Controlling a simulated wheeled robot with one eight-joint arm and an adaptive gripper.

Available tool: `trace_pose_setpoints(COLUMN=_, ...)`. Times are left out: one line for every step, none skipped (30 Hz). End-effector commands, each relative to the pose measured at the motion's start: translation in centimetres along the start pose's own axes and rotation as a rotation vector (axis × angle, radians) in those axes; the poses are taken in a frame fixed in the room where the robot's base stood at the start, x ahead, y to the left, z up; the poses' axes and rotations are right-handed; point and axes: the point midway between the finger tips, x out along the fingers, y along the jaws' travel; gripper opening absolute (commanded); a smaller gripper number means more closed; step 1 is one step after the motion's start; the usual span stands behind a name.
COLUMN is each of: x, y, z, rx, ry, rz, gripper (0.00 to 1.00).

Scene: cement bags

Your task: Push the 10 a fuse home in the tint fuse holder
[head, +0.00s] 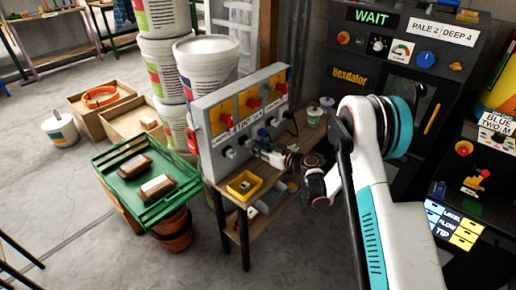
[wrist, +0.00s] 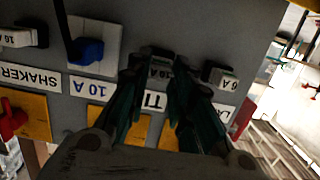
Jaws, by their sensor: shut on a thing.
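My gripper (wrist: 160,82) is shut on a fuse (wrist: 160,70) in the wrist view, one dark green finger on each side. The fingers hide the holder, so I cannot tell how deep the fuse sits. In the head view, my gripper (head: 262,148) reaches the lower front of the panel (head: 212,128); the fuse is too small to make out there.
In the wrist view, a blue plug (wrist: 87,51) sits left of my fingers and a 6 A fuse (wrist: 219,77) close on the right. In the head view, a yellow bin (head: 245,186) stands on the wooden bench.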

Motion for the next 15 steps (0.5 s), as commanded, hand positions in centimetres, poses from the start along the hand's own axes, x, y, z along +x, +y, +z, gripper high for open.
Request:
trace_pose_setpoints(x=-0.01, y=0.00, z=-0.01, rx=0.000, ry=0.000, rz=0.000, gripper=0.00)
trace_pose_setpoints(x=-0.01, y=0.01, z=-0.01, rx=0.000, ry=0.000, rz=0.000, gripper=0.00)
trace_pose_setpoints(x=-0.01, y=0.00, z=-0.01, rx=0.000, ry=0.000, rz=0.000, gripper=0.00)
trace_pose_setpoints(x=-0.01, y=0.00, z=-0.01, rx=0.000, ry=0.000, rz=0.000, gripper=0.00)
trace_pose_setpoints(x=-0.01, y=0.00, z=-0.01, rx=0.000, ry=0.000, rz=0.000, gripper=0.00)
trace_pose_setpoints(x=0.00, y=0.01, z=-0.01, rx=0.000, ry=0.000, rz=0.000, gripper=0.00)
trace_pose_setpoints(x=0.01, y=0.00, z=-0.01, rx=0.000, ry=0.000, rz=0.000, gripper=0.00)
trace_pose_setpoints(x=0.03, y=0.00, z=-0.02, rx=0.000, ry=0.000, rz=0.000, gripper=0.00)
trace_pose_setpoints(x=0.06, y=0.00, z=-0.02, rx=0.000, ry=0.000, rz=0.000, gripper=0.00)
trace_pose_setpoints(x=0.10, y=0.00, z=-0.03, rx=0.000, ry=0.000, rz=0.000, gripper=0.00)
trace_pose_setpoints(x=0.14, y=0.00, z=-0.03, rx=0.000, ry=0.000, rz=0.000, gripper=0.00)
trace_pose_setpoints(x=0.20, y=0.00, z=-0.04, rx=0.000, ry=0.000, rz=0.000, gripper=0.00)
trace_pose_setpoints(x=0.25, y=0.00, z=-0.05, rx=0.000, ry=0.000, rz=0.000, gripper=0.00)
trace_pose_setpoints(x=0.31, y=0.00, z=-0.06, rx=0.000, ry=0.000, rz=0.000, gripper=0.00)
trace_pose_setpoints(x=0.37, y=0.00, z=-0.07, rx=0.000, ry=0.000, rz=0.000, gripper=0.00)
